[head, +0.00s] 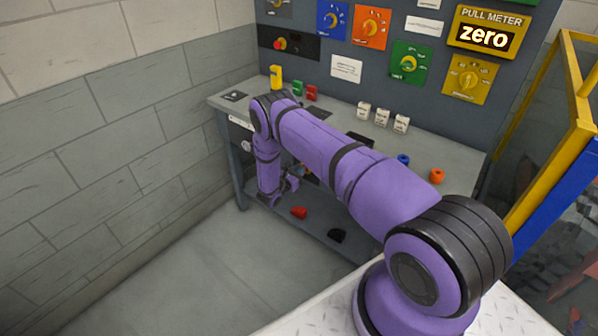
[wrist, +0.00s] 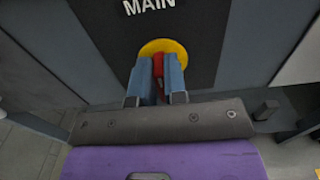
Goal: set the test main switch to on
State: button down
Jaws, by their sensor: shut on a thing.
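In the wrist view, the main switch has a red handle (wrist: 158,65) on a round yellow plate (wrist: 166,46), set in a dark panel under the word MAIN. My gripper (wrist: 159,78) is shut on the red handle, with one blue-grey finger on each side of it. The handle lies roughly upright in this picture, and its lower part is hidden between the fingers. In the head view, my gripper (head: 292,184) is at the front of the bench, below its top. My arm hides most of the switch there, and no on or off mark is readable.
The bench (head: 452,153) carries white blocks (head: 381,117) and small coloured parts. A panel with dials and a display (head: 484,38) reading "zero" stands behind. A red part (head: 299,212) and a black part (head: 337,235) lie on the lower shelf. A yellow frame (head: 548,140) stands at right. The left floor is clear.

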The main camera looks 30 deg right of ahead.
jog(key=shift+m, duration=0.3)
jog(key=shift+s+d+f+m, duration=0.1)
jog(key=shift+s+f+m, duration=0.2)
jog(key=shift+m, duration=2.55)
jog(key=shift+s+d+f+m, duration=0.1)
jog(key=shift+s+f+m, duration=0.15)
jog(key=shift+m, duration=2.55)
jog(key=shift+s+d+f+m, duration=0.1)
jog(key=shift+s+f+m, duration=0.2)
jog(key=shift+m, duration=2.55)
jog(key=shift+a, duration=0.1)
jog(key=c, duration=1.2)
grip_release()
jog(key=shift+o, duration=0.2)
jog(key=shift+a, duration=0.1)
jog(key=v, duration=1)
jog(key=shift+a, duration=0.25)
